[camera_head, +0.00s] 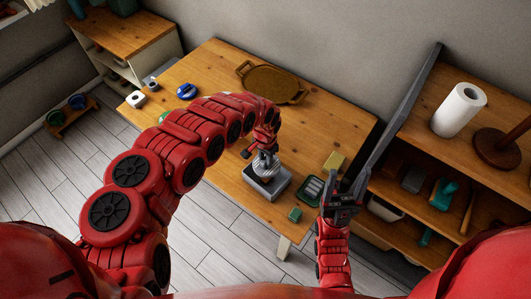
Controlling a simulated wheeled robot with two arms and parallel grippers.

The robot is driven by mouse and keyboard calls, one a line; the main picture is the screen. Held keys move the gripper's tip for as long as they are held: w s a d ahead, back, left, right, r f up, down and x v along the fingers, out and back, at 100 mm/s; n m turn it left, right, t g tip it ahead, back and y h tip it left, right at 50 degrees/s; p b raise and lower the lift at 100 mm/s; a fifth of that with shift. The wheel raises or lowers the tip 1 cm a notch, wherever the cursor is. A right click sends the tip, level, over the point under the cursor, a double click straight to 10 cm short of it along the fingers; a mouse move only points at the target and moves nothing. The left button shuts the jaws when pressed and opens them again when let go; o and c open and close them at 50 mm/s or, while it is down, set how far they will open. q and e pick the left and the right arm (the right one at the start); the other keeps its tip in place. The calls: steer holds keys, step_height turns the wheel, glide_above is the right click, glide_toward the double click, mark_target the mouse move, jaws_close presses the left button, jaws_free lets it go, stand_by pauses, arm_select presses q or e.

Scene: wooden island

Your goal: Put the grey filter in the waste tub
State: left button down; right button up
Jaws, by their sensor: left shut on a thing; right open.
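My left gripper (264,147) is above the near part of the wooden table and shut on a grey, round, metallic piece (265,162). This may be the grey filter, but the fingers and its small size hide its shape. The piece is directly over a grey box-like base (268,184); I cannot tell whether they touch. My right gripper (343,192) is open and empty, near the table's right edge beside a green-and-white tray (312,190). I cannot tell which container is the waste tub.
A yellow block (334,161) and a small green block (295,215) lie near the tray. A brown oval tray (271,84) is at the back. A blue item (186,91) and a white item (136,99) sit left. A shelf unit with a paper roll (459,109) stands right.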

mark_target(266, 169)
arm_select(q)
step_height(266, 169, down, 9)
steer(key=b, duration=0.6)
steer(key=shift+d+r+b, duration=0.1)
steer(key=shift+r+b, duration=0.1)
steer(key=shift+b, duration=0.15)
steer(key=shift+r, duration=0.1)
steer(key=shift+c, duration=0.5)
jaws_free()
step_height(266, 169, up, 2)
steer(key=shift+r+p, duration=0.1)
steer(key=shift+p, duration=0.9)
